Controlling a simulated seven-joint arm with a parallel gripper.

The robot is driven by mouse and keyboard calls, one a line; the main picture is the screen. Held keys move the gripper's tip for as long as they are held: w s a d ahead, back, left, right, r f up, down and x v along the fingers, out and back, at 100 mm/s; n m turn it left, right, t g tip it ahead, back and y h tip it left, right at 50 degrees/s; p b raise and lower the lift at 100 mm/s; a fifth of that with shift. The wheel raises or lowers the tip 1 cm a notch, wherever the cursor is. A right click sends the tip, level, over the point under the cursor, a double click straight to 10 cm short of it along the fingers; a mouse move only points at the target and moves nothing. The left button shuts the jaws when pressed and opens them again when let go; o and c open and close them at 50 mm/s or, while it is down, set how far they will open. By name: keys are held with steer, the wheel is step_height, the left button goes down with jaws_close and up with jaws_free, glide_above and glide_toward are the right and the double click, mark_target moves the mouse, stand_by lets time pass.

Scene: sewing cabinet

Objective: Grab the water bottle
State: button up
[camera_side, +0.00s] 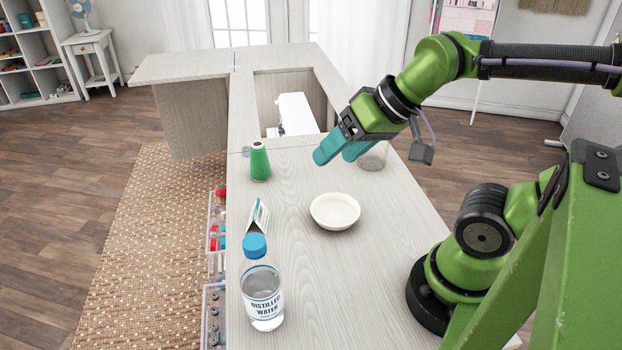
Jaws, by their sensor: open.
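The water bottle (263,291) is clear, with a blue cap and a label reading "distilled water". It stands upright near the left edge of the cabinet top, at the near end. My gripper (338,154) has teal fingers and is open, with nothing seen between them. It is in the air above the middle of the cabinet top, behind and to the right of the bottle, well apart from it.
A white bowl (335,211) sits between my gripper and the bottle. A small carton-like packet (258,216) stands just behind the bottle. A green thread spool (260,162) stands farther back. A glass jar (373,157) is partly hidden behind my gripper. A white sewing machine (296,114) sits in the recess.

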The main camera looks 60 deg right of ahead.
steer(key=w+a+r+n+g+y, duration=0.2)
steer(key=a+r+n, duration=0.3)
steer(key=a, duration=0.4)
steer(key=n+g, duration=0.2)
steer(key=n, duration=0.8)
glide_toward(255, 241)
steer(key=shift+h, duration=0.3)
steer(key=x, duration=0.5)
steer(key=shift+w+a+r, duration=0.15)
steer(key=shift+w+a, duration=0.25)
steer(key=shift+w, duration=0.05)
steer(key=shift+s+x, duration=0.2)
steer(key=shift+x, duration=1.15)
steer(key=shift+s+x, duration=0.25)
steer(key=shift+x, duration=1.05)
steer(key=shift+d, duration=0.15)
steer(key=shift+c, duration=0.3)
jaws_close()
